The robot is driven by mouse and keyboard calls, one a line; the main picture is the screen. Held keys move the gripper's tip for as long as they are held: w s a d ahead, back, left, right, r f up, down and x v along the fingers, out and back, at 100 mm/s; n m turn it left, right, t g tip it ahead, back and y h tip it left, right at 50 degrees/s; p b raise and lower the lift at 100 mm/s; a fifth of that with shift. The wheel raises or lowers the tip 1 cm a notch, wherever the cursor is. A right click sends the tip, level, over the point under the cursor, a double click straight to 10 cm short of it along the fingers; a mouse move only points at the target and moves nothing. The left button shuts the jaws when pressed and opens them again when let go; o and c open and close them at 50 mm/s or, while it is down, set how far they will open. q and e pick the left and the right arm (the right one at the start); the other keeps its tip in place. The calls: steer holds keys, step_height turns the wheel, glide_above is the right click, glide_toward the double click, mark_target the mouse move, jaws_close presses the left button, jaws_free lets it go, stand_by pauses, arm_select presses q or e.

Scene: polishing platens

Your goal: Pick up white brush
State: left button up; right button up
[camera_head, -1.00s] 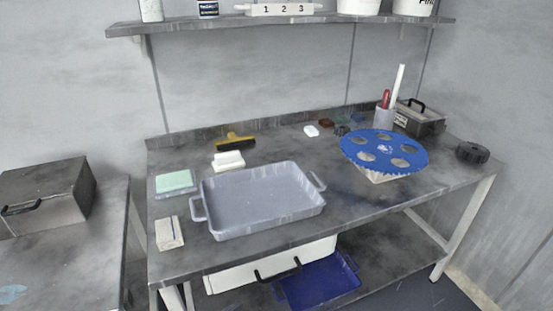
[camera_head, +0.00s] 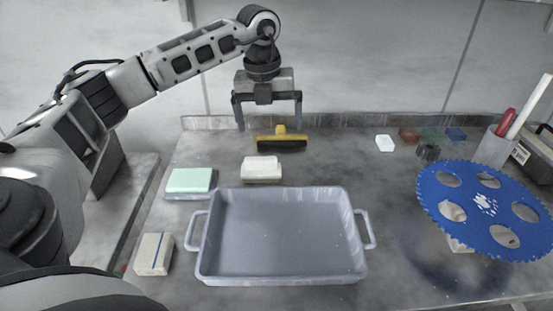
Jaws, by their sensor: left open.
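The white brush (camera_head: 261,169) looks like a pale block with a stepped top. It lies on the grey worktable just behind the grey tray (camera_head: 209,272). My left gripper (camera_head: 269,122) is open and empty, with its two fingers pointing down. It appears above the back of the table, higher in the picture than the white brush and apart from it. A yellow-handled brush with dark bristles (camera_head: 282,140) shows just below the open fingers. My right gripper is out of view.
A mint-green block (camera_head: 190,180) and a cream block with a blue stripe (camera_head: 154,254) lie left of the tray. A blue toothed disc (camera_head: 466,219) stands at the right. Small coloured pieces, including a white one (camera_head: 384,143), lie at the back. Bare tabletop lies between tray and disc.

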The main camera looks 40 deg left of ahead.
arm_select(q)
steer(key=a+r+n+y, duration=0.1)
steer(key=a, duration=0.2)
glide_above(260, 158)
steer(key=f, duration=0.9)
steer(key=shift+s+d, duration=0.2)
steer(key=shift+w+a+f, duration=0.1)
steer(key=shift+w+f, duration=0.05)
steer(key=shift+f, duration=1.35)
steer(key=shift+w+a+f, duration=0.1)
steer(key=shift+f, duration=1.4)
steer(key=c, duration=1.1)
